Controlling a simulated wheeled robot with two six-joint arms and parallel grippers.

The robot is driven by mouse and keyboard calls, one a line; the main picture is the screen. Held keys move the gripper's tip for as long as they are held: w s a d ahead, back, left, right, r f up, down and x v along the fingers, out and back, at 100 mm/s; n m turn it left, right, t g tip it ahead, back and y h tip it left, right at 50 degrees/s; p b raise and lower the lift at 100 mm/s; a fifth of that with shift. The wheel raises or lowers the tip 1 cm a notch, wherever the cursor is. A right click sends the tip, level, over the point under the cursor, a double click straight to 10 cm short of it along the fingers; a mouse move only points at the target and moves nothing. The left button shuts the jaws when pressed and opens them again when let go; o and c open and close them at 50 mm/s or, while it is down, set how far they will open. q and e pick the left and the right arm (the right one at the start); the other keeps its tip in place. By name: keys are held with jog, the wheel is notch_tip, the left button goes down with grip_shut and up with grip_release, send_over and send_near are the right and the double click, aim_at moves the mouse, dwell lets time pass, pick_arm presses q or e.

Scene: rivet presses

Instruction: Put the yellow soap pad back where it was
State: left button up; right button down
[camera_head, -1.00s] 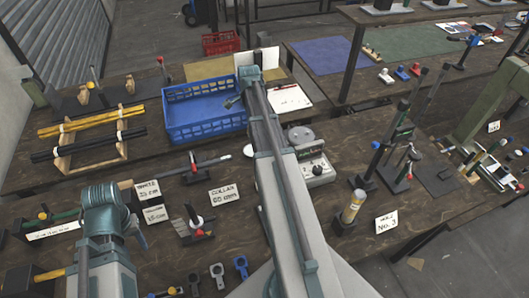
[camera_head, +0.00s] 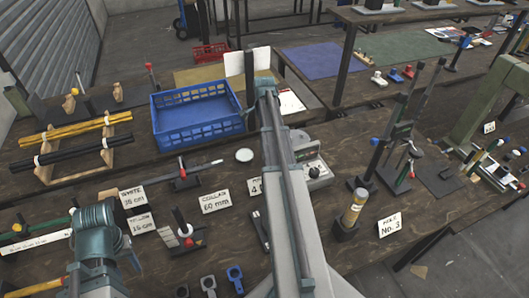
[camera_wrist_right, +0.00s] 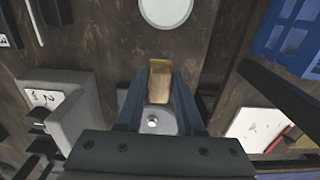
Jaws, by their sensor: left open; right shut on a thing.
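In the right wrist view, my right gripper (camera_wrist_right: 158,95) is shut on a small tan-yellow pad (camera_wrist_right: 159,80), which I take to be the soap pad. A round grey metallic thing (camera_wrist_right: 158,122) shows below the pad, between the fingers; I cannot tell whether they touch. A white round disc (camera_wrist_right: 165,10) lies on the dark bench just beyond the pad; it also shows in the head view (camera_head: 244,154). In the head view my right arm reaches up the middle, and its fingers and the pad are hidden. My left gripper (camera_head: 122,260) is low at the left, open.
A blue crate (camera_head: 158,128) stands left of my right arm. A white control box (camera_head: 318,170) is just right of it. Rods on a wooden rack (camera_head: 105,160) lie at the left.

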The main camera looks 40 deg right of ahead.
aim_at(138, 280)
pick_arm(q)
jog(key=shift+f+b, duration=2)
jog(key=shift+f, duration=0.55)
pick_arm(e)
jog(key=shift+f, duration=2.6)
pick_arm(q)
jog(key=shift+f, duration=0.1)
jog(key=shift+f, duration=0.15)
pick_arm(e)
jog(key=shift+f, duration=0.2)
jog(key=c, duration=0.5)
grip_release()
jog(key=shift+r, duration=0.1)
jog(key=shift+c, duration=0.2)
pick_arm(q)
jog(key=shift+r, duration=0.25)
pick_arm(e)
jog(key=shift+r, duration=0.1)
notch_tip(138, 280, up, 12)
jog(key=p, duration=1.2)
jog(key=shift+r, duration=0.1)
pick_arm(q)
notch_tip(138, 280, up, 12)
